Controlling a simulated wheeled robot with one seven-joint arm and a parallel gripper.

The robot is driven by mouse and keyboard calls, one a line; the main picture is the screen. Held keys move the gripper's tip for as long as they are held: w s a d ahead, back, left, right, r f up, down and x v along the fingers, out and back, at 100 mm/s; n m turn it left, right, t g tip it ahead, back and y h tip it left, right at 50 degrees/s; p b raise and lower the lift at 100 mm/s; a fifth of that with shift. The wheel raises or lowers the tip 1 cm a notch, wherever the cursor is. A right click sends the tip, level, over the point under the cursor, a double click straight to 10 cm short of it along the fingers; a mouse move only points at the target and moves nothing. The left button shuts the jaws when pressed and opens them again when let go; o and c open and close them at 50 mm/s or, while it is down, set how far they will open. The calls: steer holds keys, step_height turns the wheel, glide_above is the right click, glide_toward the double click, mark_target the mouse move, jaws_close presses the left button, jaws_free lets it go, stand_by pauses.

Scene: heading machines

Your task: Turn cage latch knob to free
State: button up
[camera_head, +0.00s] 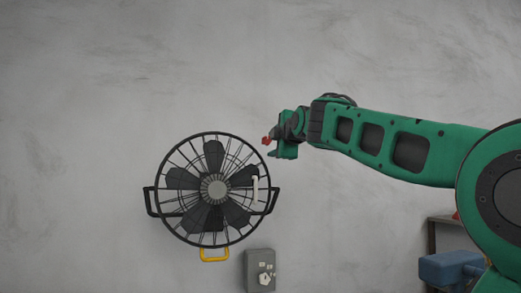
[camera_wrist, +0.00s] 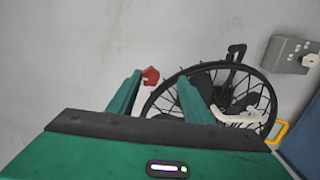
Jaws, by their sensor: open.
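A small red knob (camera_head: 266,140) shows just up and right of the black round fan cage (camera_head: 166,160). In the wrist view the red knob (camera_wrist: 151,75) lies between my finger tips, close to the left one, near the rim of the cage (camera_wrist: 152,98). I cannot tell what it is mounted on, or whether a finger touches it. My gripper (camera_head: 272,147) is open, with its tips by the knob; its two green fingers stand apart in the wrist view (camera_wrist: 161,78). Nothing is held between them.
A white handle (camera_head: 255,189) is on the cage's right front. A yellow handle (camera_head: 214,257) is below it. A grey box (camera_head: 252,262) with a white dial (camera_head: 265,279) is at lower right. A bench with a blue object (camera_head: 445,268) stands far right. The wall above is clear.

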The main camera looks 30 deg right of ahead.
mark_target(263, 143)
steer(key=shift+w+a+r, duration=0.15)
steer(key=shift+w+r, duration=0.05)
steer(key=shift+r, duration=0.45)
steer(key=shift+w+r+n, duration=0.1)
steer(key=shift+w+n, duration=0.2)
steer(key=x, duration=1)
steer(key=shift+r, duration=0.1)
steer(key=c, duration=1.1)
